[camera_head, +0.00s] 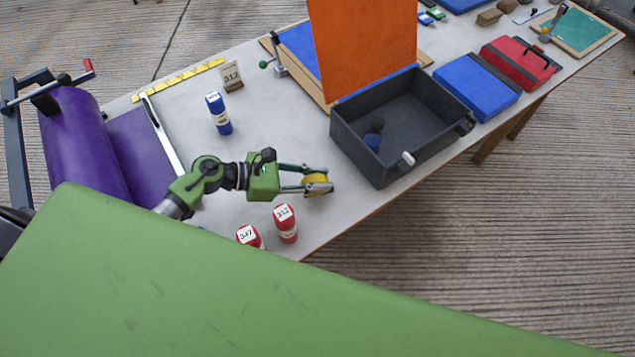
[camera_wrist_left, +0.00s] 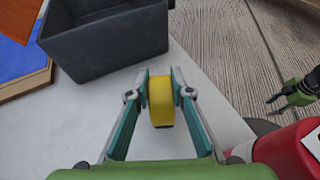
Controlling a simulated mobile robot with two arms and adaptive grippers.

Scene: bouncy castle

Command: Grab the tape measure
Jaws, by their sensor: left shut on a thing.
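The tape measure is a small yellow, rounded block (camera_head: 315,179) near the front edge of the grey table, left of the dark crate. My left gripper (camera_head: 318,184) reaches in from the left and is shut on it. In the left wrist view the yellow tape measure (camera_wrist_left: 161,103) sits between the two fingertips, with a pad against each side. I cannot tell whether it touches the table. A green and dark part at the right edge of the left wrist view (camera_wrist_left: 297,94) looks like my right gripper over the floor; its jaws are unclear.
The dark crate (camera_head: 355,145) holds dark round items and stands just right of the gripper. Two red bottles (camera_head: 287,232) stand close in front, and a blue bottle (camera_head: 219,122) behind. A purple roll (camera_head: 85,145) lies at left. The table (camera_head: 275,120) is clear between.

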